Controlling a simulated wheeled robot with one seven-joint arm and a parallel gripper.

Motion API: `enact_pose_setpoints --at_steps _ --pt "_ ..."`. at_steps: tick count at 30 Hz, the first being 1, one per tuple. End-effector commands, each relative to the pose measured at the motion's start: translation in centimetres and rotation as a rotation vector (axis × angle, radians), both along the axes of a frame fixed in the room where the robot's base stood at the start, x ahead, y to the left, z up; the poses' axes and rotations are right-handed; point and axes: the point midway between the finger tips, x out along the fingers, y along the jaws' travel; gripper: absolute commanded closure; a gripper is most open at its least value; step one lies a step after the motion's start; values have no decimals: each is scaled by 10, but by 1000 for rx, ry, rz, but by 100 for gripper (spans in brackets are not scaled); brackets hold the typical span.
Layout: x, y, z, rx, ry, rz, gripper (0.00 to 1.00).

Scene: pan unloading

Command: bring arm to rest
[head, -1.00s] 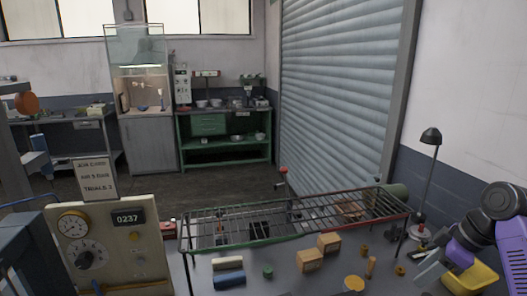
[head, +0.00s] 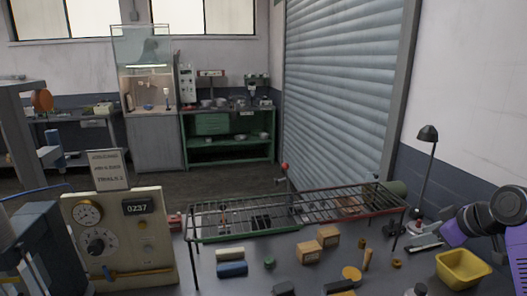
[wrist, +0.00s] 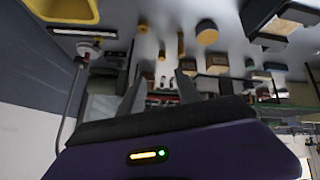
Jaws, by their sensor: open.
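My gripper (wrist: 160,88) shows in the wrist view with its two dark fingers apart and nothing between them. In the head view my purple and dark arm is at the right edge, raised over the right end of the bench (head: 205,268). The gripper end there is only partly clear, close to the yellow bin (head: 463,268). The bin also shows in the wrist view (wrist: 35,35), at the upper left. The wrist view looks over the bench upside down, and no object touches the fingers.
A wire rack (head: 290,214) stands across the bench. A desk lamp (head: 428,134) stands behind the bin. A gauge panel (head: 120,235) is at left.

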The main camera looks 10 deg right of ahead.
Motion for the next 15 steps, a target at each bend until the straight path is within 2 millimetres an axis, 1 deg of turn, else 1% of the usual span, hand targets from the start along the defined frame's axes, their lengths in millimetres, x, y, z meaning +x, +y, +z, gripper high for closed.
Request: enact_pose_setpoints --at_steps 5,8,11,14,15 --pt "19 4 3 26 -188 -124 60" --pt "26 17 -1 62 -316 -202 60" --pt "24 36 -9 107 -441 -276 60" --pt "14 57 -20 153 -549 -340 60" --pt "8 66 -23 169 -589 -364 60"
